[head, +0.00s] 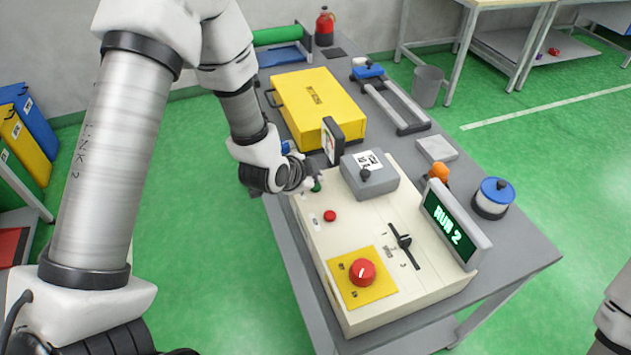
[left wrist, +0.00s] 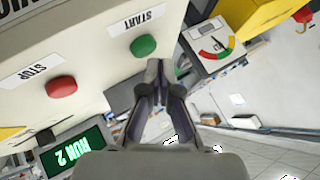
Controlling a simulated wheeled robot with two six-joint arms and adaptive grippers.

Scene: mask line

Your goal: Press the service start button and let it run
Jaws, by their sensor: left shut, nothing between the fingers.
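The beige service machine (head: 372,225) stands on the grey table. Its green start button (head: 316,186) is partly behind my left gripper (head: 306,178). In the left wrist view the green button (left wrist: 143,46) shows below a START label. The fingertips of my left gripper (left wrist: 160,68) are shut and empty, just beside the green button; I cannot tell whether they touch it. A red stop button (head: 330,216) sits nearer, and it also shows in the left wrist view (left wrist: 61,87). The display (head: 449,226) reads "RUN 2" in green. My right gripper is out of view.
A large red knob (head: 362,272) on a yellow plate, a black lever (head: 402,241) and a grey box (head: 368,175) are on the machine. A dial gauge (left wrist: 212,45) and a yellow case (head: 317,102) stand beyond.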

